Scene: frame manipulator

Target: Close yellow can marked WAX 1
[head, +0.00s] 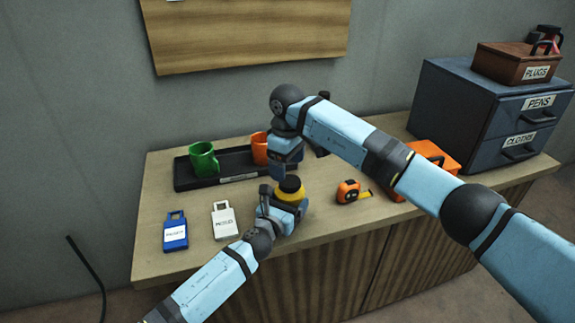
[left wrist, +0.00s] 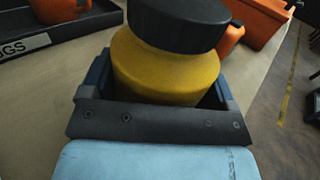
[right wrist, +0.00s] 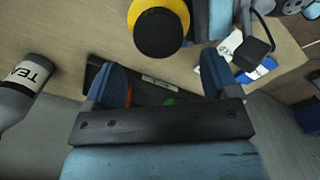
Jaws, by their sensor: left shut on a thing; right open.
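Whether the lid is fully seated or fastened I cannot tell; the WAX 1 label does not show. The can also appears in the head view (head: 290,191) and right wrist view (right wrist: 140,12). My left gripper (head: 284,203) is shut around the can's body, low at the front. My right gripper (head: 287,172) is open and empty, just above and behind the can, apart from the lid in the right wrist view (right wrist: 158,72).
A black tray (head: 220,179) with a green mug (head: 203,159) and an orange mug (head: 260,148) lies behind. Blue (head: 175,234) and white (head: 223,221) tags lie left. An orange tape measure (head: 347,190), orange case (head: 433,156) and drawer cabinet (head: 470,105) stand right. A TEA bottle (right wrist: 20,95) is nearby.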

